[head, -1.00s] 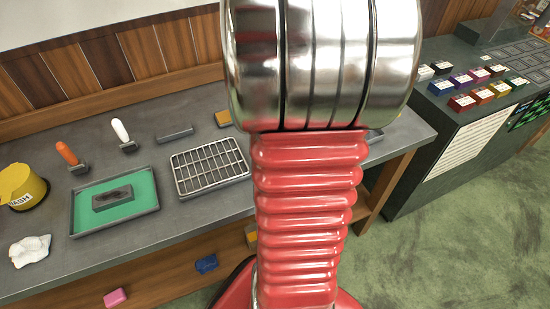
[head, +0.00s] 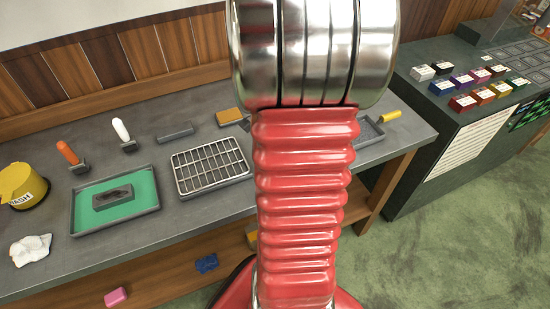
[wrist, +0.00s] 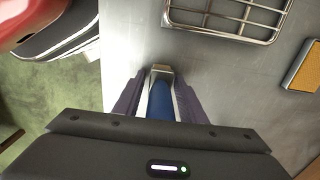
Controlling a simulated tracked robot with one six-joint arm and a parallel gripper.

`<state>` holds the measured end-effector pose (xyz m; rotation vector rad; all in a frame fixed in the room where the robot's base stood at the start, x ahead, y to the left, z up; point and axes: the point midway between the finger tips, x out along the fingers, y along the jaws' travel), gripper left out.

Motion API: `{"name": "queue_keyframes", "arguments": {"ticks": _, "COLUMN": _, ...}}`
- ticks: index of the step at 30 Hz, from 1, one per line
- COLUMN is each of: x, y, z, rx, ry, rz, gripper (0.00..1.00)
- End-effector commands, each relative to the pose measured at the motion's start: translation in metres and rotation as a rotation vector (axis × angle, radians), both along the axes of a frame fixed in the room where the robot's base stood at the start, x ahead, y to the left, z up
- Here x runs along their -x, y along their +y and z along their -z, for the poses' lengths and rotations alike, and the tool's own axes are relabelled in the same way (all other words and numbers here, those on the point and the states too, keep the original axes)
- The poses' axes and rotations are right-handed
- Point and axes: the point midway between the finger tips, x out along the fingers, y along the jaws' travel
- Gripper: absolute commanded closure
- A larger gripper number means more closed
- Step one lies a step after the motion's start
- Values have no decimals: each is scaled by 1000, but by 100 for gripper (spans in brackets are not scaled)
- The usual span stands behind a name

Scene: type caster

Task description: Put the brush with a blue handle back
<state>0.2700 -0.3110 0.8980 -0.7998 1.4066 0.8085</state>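In the wrist view, a blue handle (wrist: 160,101) runs between the two fingers of my gripper (wrist: 161,84), which look closed on its sides. A pale grey metal-looking piece (wrist: 161,70) shows at the handle's far end, over the grey table; whether it touches the table I cannot tell. The bristles are not visible. In the head view, my arm hides the gripper and the blue handle. Similar tools with an orange handle (head: 68,152) and a white handle (head: 121,130) stand upright in small grey holders on the table.
A wire rack (head: 210,166), a green tray (head: 115,201) and a yellow WASH pot (head: 22,186) stand on the table. A yellow-handled tool (head: 390,116) lies at the right end. A tan block (head: 229,116) lies at the back. The table edge shows left in the wrist view.

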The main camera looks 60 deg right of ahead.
Motion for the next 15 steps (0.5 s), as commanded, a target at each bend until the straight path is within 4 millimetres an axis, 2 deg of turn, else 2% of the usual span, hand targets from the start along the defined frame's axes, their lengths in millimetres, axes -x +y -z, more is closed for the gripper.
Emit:
{"name": "queue_keyframes", "arguments": {"ticks": 11, "x": 0, "y": 0, "z": -2, "rx": 1, "ry": -1, "rz": 0, "gripper": 57}}
{"name": "queue_keyframes", "arguments": {"ticks": 15, "x": 0, "y": -1, "z": -11, "rx": 2, "ry": -1, "rz": 1, "gripper": 57}}
